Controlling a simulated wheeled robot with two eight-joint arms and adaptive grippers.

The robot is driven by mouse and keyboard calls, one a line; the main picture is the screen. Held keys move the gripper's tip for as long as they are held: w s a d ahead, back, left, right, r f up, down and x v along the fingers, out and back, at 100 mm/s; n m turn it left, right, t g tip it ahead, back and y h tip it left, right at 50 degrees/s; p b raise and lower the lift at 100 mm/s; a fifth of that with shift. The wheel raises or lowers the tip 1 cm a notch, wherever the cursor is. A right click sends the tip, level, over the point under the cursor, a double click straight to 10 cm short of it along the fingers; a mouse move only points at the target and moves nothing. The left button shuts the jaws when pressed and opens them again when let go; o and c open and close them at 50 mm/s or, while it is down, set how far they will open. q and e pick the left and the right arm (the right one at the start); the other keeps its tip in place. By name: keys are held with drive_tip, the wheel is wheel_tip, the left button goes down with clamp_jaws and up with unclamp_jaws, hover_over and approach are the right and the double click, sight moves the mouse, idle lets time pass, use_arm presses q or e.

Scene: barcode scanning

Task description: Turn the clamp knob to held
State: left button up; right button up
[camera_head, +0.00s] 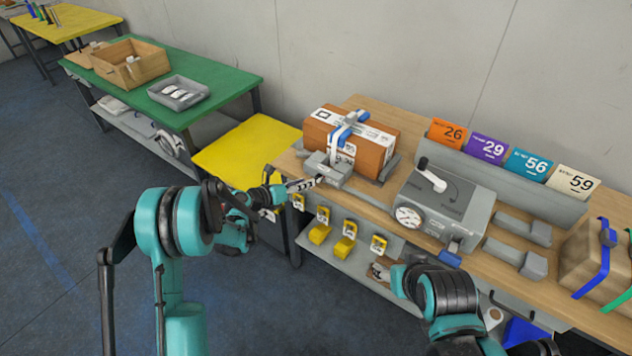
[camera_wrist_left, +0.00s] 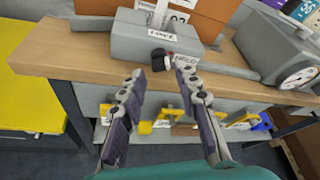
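The clamp knob (camera_wrist_left: 161,59) is a small black knob with a reddish part, on the front of a grey clamp block (camera_wrist_left: 140,42) in the left wrist view. A label reading HELD (camera_wrist_left: 185,60) is to its right, and another label is above it. The clamp block also shows in the head view (camera_head: 337,172), in front of a brown box (camera_head: 372,150) with a blue and grey strap piece. My left gripper (camera_wrist_left: 160,76) is open, its fingertips on either side of the knob and apparently short of it. It also shows in the head view (camera_head: 312,183). My right gripper is not visible.
A grey machine (camera_head: 435,205) with a gauge and lever stands right of the clamp. A grey bar runs along the wooden bench (camera_head: 282,162). Yellow pieces (camera_head: 320,234) sit on a shelf below. Numbered cards (camera_head: 487,147) stand behind; a strapped box (camera_head: 590,255) is far right.

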sight(316, 179)
use_arm(q)
drive_tip(key=shift+b+x, duration=0.55)
drive_tip(key=shift+x, duration=1.8)
clamp_jaws()
drive_tip(key=shift+s+d+r+m+t+y+b, duration=0.15)
drive_tip(key=shift+m+t+y, duration=0.3)
drive_tip(key=shift+m, duration=0.45)
drive_tip(key=shift+s+d+f+m+t+y+b, duration=0.1)
drive_tip(key=shift+m+t+y+b, duration=0.15)
drive_tip(key=shift+m+y, duration=0.55)
drive_tip(key=shift+m, duration=0.3)
unclamp_jaws()
drive_tip(key=shift+w, duration=0.1)
